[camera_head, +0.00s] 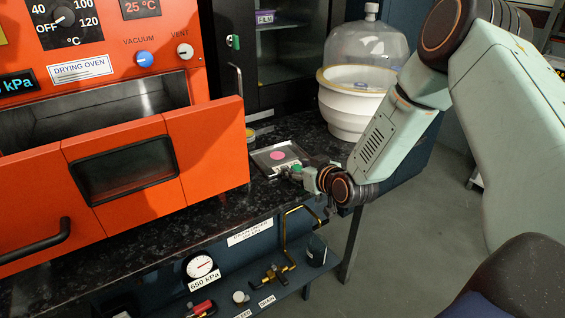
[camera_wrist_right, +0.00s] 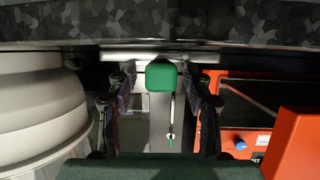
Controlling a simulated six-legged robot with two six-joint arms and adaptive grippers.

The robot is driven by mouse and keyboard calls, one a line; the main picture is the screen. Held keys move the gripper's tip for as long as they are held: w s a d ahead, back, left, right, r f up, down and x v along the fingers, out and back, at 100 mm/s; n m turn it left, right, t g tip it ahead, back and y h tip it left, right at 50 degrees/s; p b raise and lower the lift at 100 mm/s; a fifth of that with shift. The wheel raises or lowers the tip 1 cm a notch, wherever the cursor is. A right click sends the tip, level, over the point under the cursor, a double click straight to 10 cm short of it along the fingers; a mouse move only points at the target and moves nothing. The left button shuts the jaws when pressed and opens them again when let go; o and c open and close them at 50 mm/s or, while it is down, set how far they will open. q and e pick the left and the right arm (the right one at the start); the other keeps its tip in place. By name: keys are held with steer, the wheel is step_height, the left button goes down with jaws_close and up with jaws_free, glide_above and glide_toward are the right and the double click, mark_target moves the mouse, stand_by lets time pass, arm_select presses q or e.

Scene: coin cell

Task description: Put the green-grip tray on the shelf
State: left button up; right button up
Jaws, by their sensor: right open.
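The flat metal tray (camera_head: 262,158) lies on the dark speckled counter and carries a pink disc (camera_head: 277,155). Its green grip (camera_head: 296,168) points toward my right gripper (camera_head: 303,176), which is low at the counter's front edge. In the right wrist view the green grip (camera_wrist_right: 160,77) sits between the two spread fingers, with gaps on both sides, and the tray's edge (camera_wrist_right: 200,57) runs behind it. My right gripper is open. My left gripper is out of view. I cannot tell which shelf is meant; a dark cabinet with shelves (camera_head: 290,45) stands behind the counter.
The orange drying oven (camera_head: 185,95) has its door (camera_head: 205,150) hanging open at the left. A white desiccator with a clear dome (camera_head: 348,105) stands right of the tray. Valves and a gauge (camera_head: 200,266) sit on a ledge below the counter.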

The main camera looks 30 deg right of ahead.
steer(key=shift+s, duration=0.1)
steer(key=shift+c, duration=0.4)
jaws_close()
steer(key=shift+r, duration=0.1)
step_height(320, 180, up, 10)
steer(key=p, duration=0.3)
steer(key=shift+p, duration=0.35)
